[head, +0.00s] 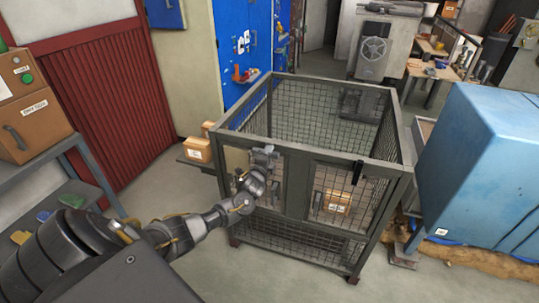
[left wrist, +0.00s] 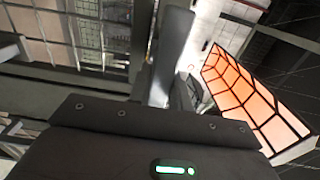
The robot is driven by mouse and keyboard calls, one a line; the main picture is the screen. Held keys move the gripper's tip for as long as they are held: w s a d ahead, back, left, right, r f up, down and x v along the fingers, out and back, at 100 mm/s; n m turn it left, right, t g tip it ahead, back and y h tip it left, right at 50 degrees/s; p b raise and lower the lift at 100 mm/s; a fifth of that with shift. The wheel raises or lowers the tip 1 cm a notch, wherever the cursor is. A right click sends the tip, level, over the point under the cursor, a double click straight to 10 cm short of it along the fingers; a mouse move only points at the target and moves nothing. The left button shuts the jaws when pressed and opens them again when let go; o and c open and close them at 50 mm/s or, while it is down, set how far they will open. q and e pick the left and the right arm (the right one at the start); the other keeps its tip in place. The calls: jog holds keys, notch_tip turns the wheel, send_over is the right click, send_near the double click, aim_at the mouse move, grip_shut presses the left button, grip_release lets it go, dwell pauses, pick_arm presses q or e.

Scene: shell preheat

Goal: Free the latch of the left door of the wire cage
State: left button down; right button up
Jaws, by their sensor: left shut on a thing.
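The wire cage (head: 305,235) is a grey-framed mesh box with an open top, standing on the floor in the middle of the head view. Its left door (head: 237,168) is behind my arm, and its right door (head: 333,200) looks closed, with a black latch (head: 357,173) at its upper right. My left gripper (head: 264,157) is at the top of the left door, by the middle post. It is shut on the left door's latch, which is mostly hidden by the fingers. In the left wrist view, a grey upright piece (left wrist: 172,55) stands before the gripper body. My right gripper is out of view.
A cardboard box (head: 197,149) sits on a ledge left of the cage, and another box (head: 336,201) is inside it. A blue cabinet (head: 475,165) stands close on the right. A shelf rack (head: 45,165) is at the left. Floor shows in front of the cage.

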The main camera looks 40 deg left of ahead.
pick_arm(q)
jog(key=c, duration=1.3)
grip_release()
jog(key=shift+s, duration=0.1)
jog(key=b+v, duration=0.1)
jog(key=v, duration=0.9)
jog(key=shift+s+d, duration=0.15)
jog(key=shift+s, duration=0.15)
